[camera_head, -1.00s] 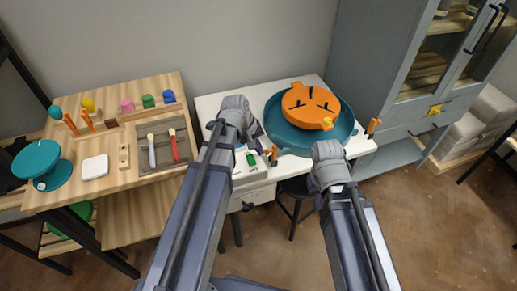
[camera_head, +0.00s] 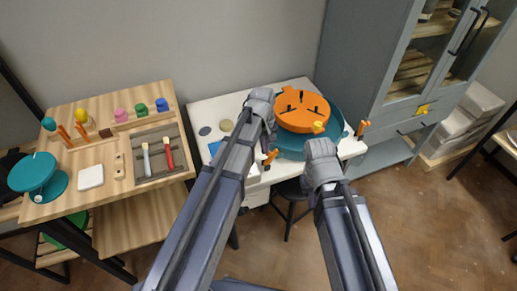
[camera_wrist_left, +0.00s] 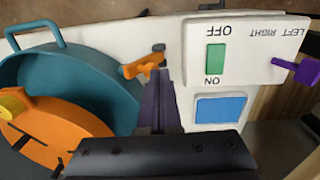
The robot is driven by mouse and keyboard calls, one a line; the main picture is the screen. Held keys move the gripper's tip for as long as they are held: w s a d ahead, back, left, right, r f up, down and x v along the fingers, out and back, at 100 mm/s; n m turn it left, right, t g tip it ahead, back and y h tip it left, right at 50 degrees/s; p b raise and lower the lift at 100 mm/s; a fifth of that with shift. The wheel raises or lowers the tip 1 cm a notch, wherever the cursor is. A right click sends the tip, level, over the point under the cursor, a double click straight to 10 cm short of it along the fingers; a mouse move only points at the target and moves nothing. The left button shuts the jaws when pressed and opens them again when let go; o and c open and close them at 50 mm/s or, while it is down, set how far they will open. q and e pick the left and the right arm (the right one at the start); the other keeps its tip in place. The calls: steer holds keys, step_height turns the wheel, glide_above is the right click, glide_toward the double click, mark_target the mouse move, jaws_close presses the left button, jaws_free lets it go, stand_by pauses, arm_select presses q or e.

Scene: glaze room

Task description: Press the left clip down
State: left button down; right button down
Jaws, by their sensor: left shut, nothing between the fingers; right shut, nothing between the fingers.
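The teal round basin (camera_head: 338,130) holds an orange disc (camera_head: 300,105) on the white table. The left clip (camera_head: 270,157), orange, sits at the basin's left front side. It also shows in the left wrist view (camera_wrist_left: 143,68) beside the basin's rim. A second orange clip (camera_head: 362,128) stands at the basin's right. My left gripper (camera_wrist_left: 157,90) is shut and empty, its dark fingers close beside the left clip; contact cannot be told. My right gripper (camera_head: 321,150) is in front of the basin, shut, with its fingertips hidden behind the wrist.
A white control box (camera_wrist_left: 235,30) with a green ON/OFF switch (camera_wrist_left: 215,58), a blue panel (camera_wrist_left: 220,108) and a purple lever (camera_wrist_left: 297,70) lies close to my left gripper. A wooden bench (camera_head: 105,180) stands left; a grey cabinet (camera_head: 395,85) stands right.

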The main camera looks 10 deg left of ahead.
mark_target(275, 152)
arm_select(q)
steer(key=shift+w+d+g+y, duration=0.4)
steer(key=shift+w+d+y, duration=0.1)
steer(key=shift+w+d, duration=0.3)
steer(key=shift+w+d+f+b, duration=0.2)
steer(key=shift+d, duration=0.25)
steer(key=shift+w+d+f+b, duration=0.15)
steer(key=shift+w+d+b, duration=0.05)
steer(key=shift+d, duration=0.25)
steer(key=shift+w+d+f+b, duration=0.25)
steer(key=shift+w+d, duration=0.05)
steer(key=shift+d, duration=0.15)
steer(key=shift+w+d+f+b, duration=0.2)
steer(key=shift+w+d+f, duration=0.05)
steer(key=shift+d, duration=0.2)
steer(key=shift+r, duration=0.1)
steer(key=shift+r+p, duration=0.7)
steer(key=shift+p, duration=0.1)
steer(key=shift+r, duration=0.15)
